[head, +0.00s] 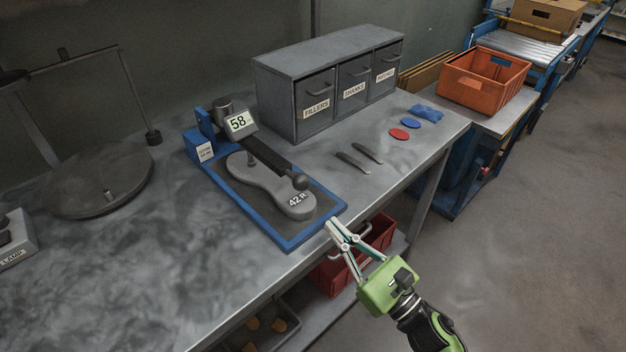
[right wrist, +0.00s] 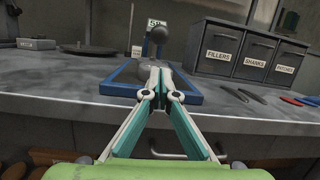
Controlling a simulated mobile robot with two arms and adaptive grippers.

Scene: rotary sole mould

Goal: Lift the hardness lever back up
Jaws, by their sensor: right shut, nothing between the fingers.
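The hardness lever (head: 268,155) is a dark bar with a round knob (head: 301,181) at its free end. It slants down from the tester head with the "58" display (head: 240,122), and its knob is over the grey sole marked "42 R" (head: 246,181). The sole lies on a blue-framed base (head: 258,225). My right gripper (head: 331,224) is shut and empty at the base's front right corner, apart from the knob. In the right wrist view the knob (right wrist: 173,45) shows beyond the fingertips (right wrist: 160,70). My left gripper is not in view.
A grey cabinet with drawers marked fillers, shanks and patches (head: 322,62) stands behind. Two dark strips (head: 352,162) and red (head: 398,134) and blue discs lie to the right. A round plate (head: 100,178) is at the left.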

